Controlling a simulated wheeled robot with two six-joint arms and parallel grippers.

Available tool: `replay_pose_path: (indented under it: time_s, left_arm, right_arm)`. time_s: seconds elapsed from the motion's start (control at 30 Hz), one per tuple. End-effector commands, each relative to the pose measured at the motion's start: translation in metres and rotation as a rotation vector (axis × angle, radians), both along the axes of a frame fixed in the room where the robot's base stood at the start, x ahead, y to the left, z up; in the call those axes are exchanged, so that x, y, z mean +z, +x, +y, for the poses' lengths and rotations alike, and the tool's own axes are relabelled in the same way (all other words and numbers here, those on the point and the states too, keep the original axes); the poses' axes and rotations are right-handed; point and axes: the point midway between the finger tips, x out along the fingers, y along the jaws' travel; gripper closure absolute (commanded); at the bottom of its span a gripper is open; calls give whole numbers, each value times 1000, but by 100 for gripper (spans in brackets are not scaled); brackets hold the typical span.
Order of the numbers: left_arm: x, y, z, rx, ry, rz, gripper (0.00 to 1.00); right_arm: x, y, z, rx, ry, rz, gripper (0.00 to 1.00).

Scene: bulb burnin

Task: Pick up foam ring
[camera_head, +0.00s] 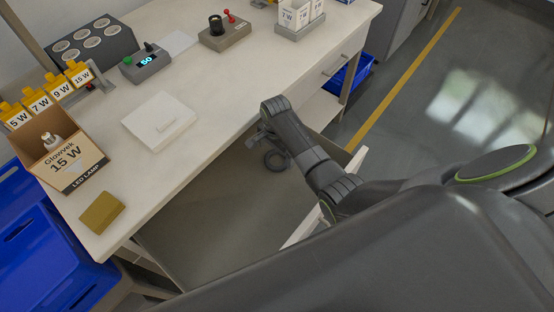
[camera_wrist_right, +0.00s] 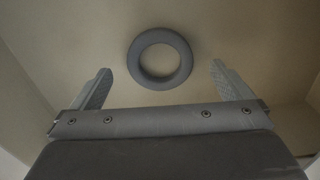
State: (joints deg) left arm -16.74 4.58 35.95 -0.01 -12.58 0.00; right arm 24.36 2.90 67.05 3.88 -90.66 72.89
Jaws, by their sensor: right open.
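A dark grey foam ring (camera_wrist_right: 160,84) lies flat on the bottom of the open drawer. In the head view the ring (camera_head: 275,167) shows just below my right gripper (camera_head: 257,140), partly close to its fingers. In the right wrist view my right gripper (camera_wrist_right: 160,88) is open, with one finger on each side of the ring and nothing between them held. The ring sits a little beyond the line between the fingertips. My left gripper is not in view.
The drawer (camera_head: 200,235) is pulled out under the white worktable (camera_head: 225,75). A Glowvek lamp box (camera_head: 75,168) holding a bulb, a white pad (camera_head: 158,122) and a yellow-brown block (camera_head: 102,212) stand on the tabletop. Blue crates (camera_head: 45,250) are at the left.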

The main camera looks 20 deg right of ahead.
Motion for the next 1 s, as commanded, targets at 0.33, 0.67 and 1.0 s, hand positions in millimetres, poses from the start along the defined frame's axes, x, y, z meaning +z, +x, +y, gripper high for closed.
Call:
replay_pose_path:
  time_s: [0.33, 0.67, 1.0]
  left_arm:
    - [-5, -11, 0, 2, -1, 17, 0]
    - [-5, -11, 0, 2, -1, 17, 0]
    - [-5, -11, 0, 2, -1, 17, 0]
  right_arm:
    - [-31, -1, 0, 0, 0, 0, 1]
    - [-31, -1, 0, 0, 0, 0, 20]
    - [-31, -1, 0, 0, 0, 0, 48]
